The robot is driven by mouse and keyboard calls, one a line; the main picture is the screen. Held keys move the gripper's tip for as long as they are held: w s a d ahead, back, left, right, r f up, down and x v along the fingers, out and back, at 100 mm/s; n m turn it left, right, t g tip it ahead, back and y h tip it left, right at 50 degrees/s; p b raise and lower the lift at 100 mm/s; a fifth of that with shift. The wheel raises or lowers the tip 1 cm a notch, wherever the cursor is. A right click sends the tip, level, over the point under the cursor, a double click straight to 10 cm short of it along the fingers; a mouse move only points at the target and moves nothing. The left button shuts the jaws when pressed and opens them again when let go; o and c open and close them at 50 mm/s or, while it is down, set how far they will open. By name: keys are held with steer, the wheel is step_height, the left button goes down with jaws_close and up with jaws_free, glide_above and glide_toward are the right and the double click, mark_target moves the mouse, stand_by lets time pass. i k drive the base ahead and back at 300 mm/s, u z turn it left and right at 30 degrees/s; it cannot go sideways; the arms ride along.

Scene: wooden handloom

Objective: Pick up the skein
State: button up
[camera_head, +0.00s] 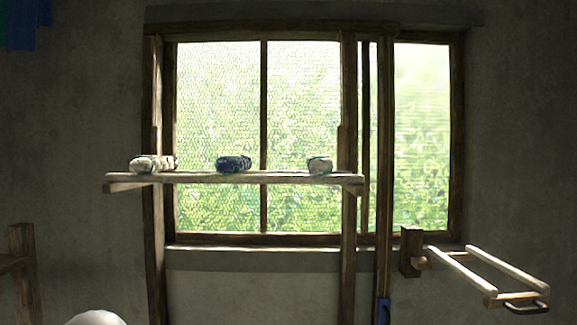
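Three skeins lie apart on a narrow wooden shelf (205,178) in front of the window. A pale cream skein (150,163) is at the left end of the shelf. A dark blue skein (233,164) is near the middle. A smaller pale grey skein (319,166) is near the right end. My gripper does not show in this view. A rounded white shape at the bottom left edge is cut off, and I cannot tell what it is.
Wooden posts (348,215) carry the shelf in front of the window (310,110). A wooden frame with two rails (470,268) juts out at the lower right. A wooden post (25,275) stands at the lower left. Blue cloth (24,22) hangs at the upper left.

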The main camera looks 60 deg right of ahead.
mark_target(230, 165)
steer(key=z, duration=1.7)
